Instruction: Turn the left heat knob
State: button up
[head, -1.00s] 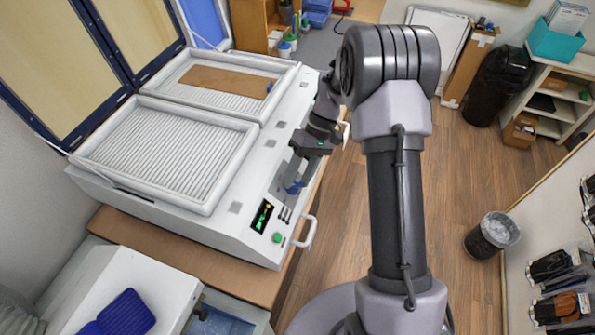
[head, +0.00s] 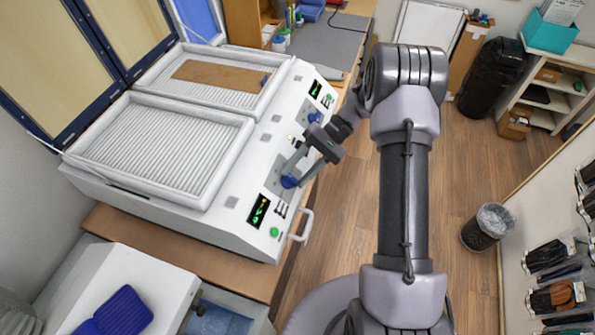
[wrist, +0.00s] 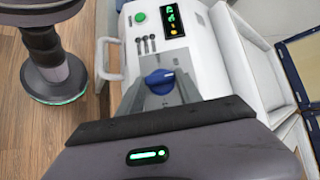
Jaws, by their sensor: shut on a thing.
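The left heat knob (head: 289,182) is a blue dial on the nearer control panel of the white machine. In the wrist view the knob (wrist: 159,81) sits between my fingers, with its raised blue grip showing. My gripper (head: 291,176) is shut on the knob; its dark body slants up and to the right from the panel. The fingers cover parts of the knob's sides, and its exact angle is hard to read.
The second blue knob (head: 314,117) is on the farther panel, close to my wrist. Near the held knob are small switches (head: 281,210), a green button (head: 274,232), a lit display (head: 258,211) and a white handle (head: 307,225).

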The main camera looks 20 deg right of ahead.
dwell(0.5)
jog(key=o, duration=1.4)
jog(key=p+v, duration=0.1)
jog(key=v, duration=1.6)
jog(key=shift+d+p, duration=0.25)
jog(key=shift+p, duration=0.1)
